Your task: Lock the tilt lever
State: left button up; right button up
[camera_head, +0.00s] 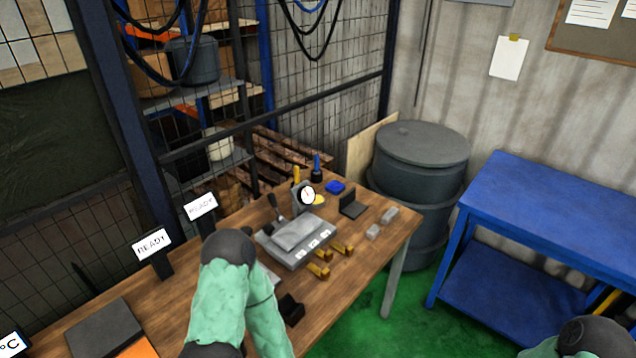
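A grey device (297,240) with a flat raised plate and white labels sits on the wooden table. A lever with a dark handle (273,201) stands tilted at its back left; I take it for the tilt lever, but cannot tell whether it is locked. Brass-coloured knobs (342,249) stick out at the device's front right. A round white dial gauge (308,196) stands behind it. My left arm, green with a dark joint, covers the table in front of the device; its gripper does not show. Only part of my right arm shows at the bottom right, without its gripper.
A small black block (291,309), a black stand (352,206) and grey blocks (381,223) lie on the wooden table (340,283). A grey drum (420,185) and blue table (560,205) are beyond.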

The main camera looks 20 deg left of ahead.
aim_at(272, 197)
jog(key=i+l+u, duration=0.15)
jog(key=i+l, duration=0.5)
jog(key=i, duration=0.1)
